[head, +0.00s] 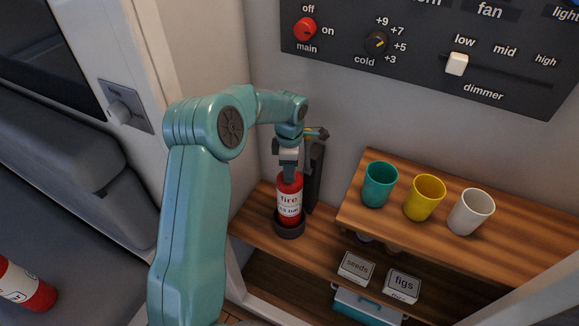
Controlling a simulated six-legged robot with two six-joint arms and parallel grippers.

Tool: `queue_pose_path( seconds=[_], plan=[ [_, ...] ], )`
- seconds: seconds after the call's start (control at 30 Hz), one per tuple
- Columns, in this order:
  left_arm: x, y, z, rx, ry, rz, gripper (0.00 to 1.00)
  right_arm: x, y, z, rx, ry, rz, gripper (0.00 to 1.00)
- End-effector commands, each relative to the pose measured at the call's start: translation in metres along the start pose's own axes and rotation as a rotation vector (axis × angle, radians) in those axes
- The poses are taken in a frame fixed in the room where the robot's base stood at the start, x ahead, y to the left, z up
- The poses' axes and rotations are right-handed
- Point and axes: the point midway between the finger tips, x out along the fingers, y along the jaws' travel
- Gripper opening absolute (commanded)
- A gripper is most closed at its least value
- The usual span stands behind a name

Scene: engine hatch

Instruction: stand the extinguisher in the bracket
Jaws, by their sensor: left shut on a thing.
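A red fire extinguisher (289,201) with a white label reading "fire" stands upright on the wooden shelf at the centre. Its base is inside a dark round cup, the foot of the bracket (289,229). The bracket's dark upright back plate (315,175) rises just behind and right of it. My left gripper (289,166) reaches down from above and is shut on the extinguisher's top. The fingers hide part of the extinguisher's neck. My right gripper is not in view.
Teal (379,185), yellow (424,198) and white (470,212) cups stand on a raised shelf at the right. Boxes marked seeds (356,267) and figs (401,287) sit below. A control panel (430,50) is on the wall. Another red cylinder (26,285) lies at the lower left.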

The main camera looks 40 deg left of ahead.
Motion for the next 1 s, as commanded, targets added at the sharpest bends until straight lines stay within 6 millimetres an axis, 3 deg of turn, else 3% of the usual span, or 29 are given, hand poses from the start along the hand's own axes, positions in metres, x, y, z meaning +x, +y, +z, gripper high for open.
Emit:
queue_pose_path(
  seconds=[0.27, 0.3, 0.37, 0.73, 0.8, 0.87, 1.0],
  plan=[
    [0.004, 0.000, 0.000, 0.000, 0.000, 0.001, 0.00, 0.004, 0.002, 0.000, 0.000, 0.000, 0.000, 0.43],
    [0.007, -0.001, 0.000, 0.001, 0.002, -0.005, 0.59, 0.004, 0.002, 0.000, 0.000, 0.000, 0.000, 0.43],
    [0.007, -0.002, 0.000, 0.001, 0.003, -0.006, 0.75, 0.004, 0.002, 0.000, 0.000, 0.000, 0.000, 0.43],
    [0.001, -0.002, 0.000, 0.002, 0.004, -0.009, 0.75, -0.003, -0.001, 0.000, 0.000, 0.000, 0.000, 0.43],
    [-0.010, -0.002, 0.000, 0.001, 0.003, -0.008, 0.75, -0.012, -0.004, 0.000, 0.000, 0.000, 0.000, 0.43],
    [-0.016, 0.000, 0.000, 0.001, 0.002, -0.001, 0.75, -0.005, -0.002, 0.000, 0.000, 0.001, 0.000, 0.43],
    [-0.052, 0.001, 0.000, 0.001, 0.000, 0.003, 0.75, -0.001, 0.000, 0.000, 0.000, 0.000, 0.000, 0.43]
  ],
)
